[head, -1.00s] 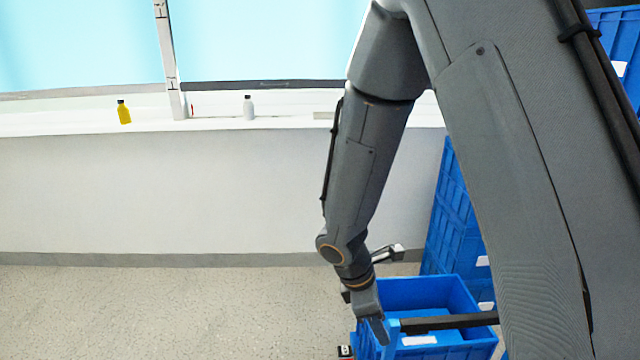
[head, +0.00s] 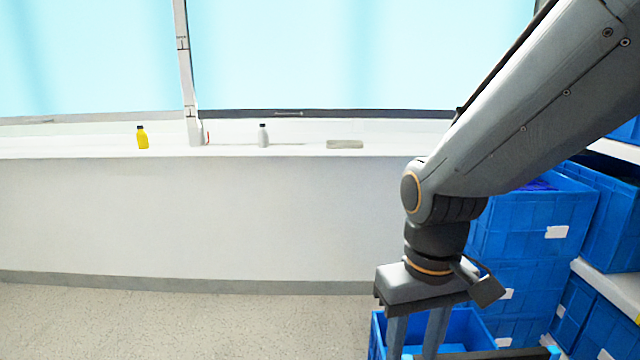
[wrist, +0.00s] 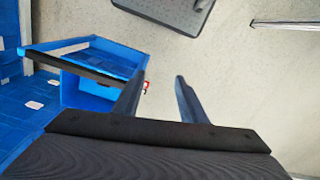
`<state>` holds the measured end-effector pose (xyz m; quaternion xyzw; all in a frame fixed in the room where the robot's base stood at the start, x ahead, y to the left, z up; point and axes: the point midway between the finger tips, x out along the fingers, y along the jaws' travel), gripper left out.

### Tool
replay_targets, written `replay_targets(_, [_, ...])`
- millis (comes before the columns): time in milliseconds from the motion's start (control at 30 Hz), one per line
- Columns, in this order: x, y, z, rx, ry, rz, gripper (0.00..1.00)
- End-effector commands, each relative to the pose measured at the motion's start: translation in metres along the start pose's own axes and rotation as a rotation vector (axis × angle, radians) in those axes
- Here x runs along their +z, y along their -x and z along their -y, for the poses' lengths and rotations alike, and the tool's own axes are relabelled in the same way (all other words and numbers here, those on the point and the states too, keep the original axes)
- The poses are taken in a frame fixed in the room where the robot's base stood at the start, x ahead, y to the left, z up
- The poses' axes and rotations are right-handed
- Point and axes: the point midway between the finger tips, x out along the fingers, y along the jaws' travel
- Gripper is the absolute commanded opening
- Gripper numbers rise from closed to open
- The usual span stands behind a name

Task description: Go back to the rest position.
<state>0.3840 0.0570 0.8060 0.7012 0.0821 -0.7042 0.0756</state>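My gripper (head: 418,335) hangs from my arm at the lower right of the head view, pointing down in front of the blue crates. In the wrist view my gripper (wrist: 160,88) has its two fingers apart, with bare floor showing between them. It holds nothing. The fingertips are cut off or hard to see at the bottom of the head view. No rotary switch is clearly visible in either view.
Blue crates (head: 525,225) are stacked at the right, and an open blue crate (head: 470,330) stands low behind my gripper. A white ledge (head: 80,148) holds a yellow bottle (head: 142,138) and a grey bottle (head: 263,136). The floor (head: 180,320) at the left is clear.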

Motion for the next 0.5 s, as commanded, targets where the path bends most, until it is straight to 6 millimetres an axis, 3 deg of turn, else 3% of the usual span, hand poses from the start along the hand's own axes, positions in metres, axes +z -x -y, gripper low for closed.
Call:
replay_targets(133, [0.01,0.01,0.009,-0.043,-0.09,-0.02,0.38])
replay_targets(500, [0.013,0.033,-0.01,-0.024,-0.129,-0.01,0.38])
